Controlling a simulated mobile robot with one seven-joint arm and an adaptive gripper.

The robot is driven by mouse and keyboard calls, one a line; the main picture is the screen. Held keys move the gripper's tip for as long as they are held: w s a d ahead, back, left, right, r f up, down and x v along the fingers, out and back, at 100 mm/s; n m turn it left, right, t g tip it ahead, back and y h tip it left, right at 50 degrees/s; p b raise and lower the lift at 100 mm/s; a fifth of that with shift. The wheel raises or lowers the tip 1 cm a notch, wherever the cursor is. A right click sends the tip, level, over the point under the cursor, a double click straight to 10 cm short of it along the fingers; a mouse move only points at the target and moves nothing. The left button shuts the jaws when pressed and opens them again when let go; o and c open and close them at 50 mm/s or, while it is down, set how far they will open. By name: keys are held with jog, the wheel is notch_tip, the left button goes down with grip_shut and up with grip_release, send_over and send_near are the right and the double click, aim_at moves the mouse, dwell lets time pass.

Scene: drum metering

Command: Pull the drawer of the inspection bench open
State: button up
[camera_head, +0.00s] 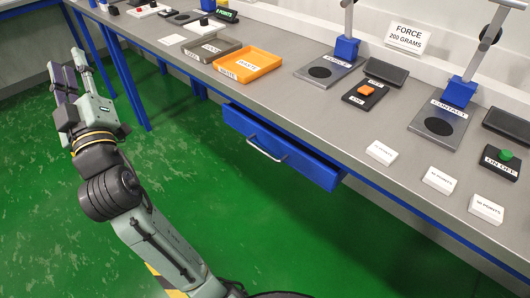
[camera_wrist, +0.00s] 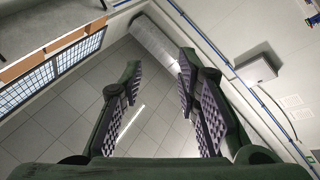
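The inspection bench (camera_head: 300,105) has a grey top and a blue frame. Its blue drawer (camera_head: 308,165) hangs under the top and stands out a little from the bench front, with a pale bar handle (camera_head: 266,150) on its face. My gripper (camera_head: 68,60) is raised at the left of the head view, well apart from the drawer and handle. Its fingers are spread with a clear gap and nothing between them. In the wrist view the open fingers (camera_wrist: 158,90) point toward the ceiling, and neither the bench nor the drawer shows there.
On the bench top are an orange tray (camera_head: 276,68), a grey tray (camera_head: 219,47), two blue-clamped stands and several white blocks (camera_head: 440,180). A FORCE sign (camera_head: 407,36) stands at the back. The green floor (camera_head: 200,165) before the drawer is clear.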

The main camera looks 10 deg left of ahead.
jog(key=w+d+f+m+h, duration=0.1)
jog(key=w+d+f+h, duration=0.2)
jog(key=w+f+h, duration=0.5)
jog(key=m+g+h, duration=0.3)
jog(key=g+h, duration=0.2)
jog(key=h, duration=1.1)
send_near(265, 152)
jog(key=x, duration=0.3)
jog(key=p+x, duration=0.1)
jog(key=x, duration=0.6)
jog(key=shift+w+f+p, duration=0.1)
jog(key=shift+f+p, duration=0.2)
jog(key=shift+c, duration=0.2)
grip_shut()
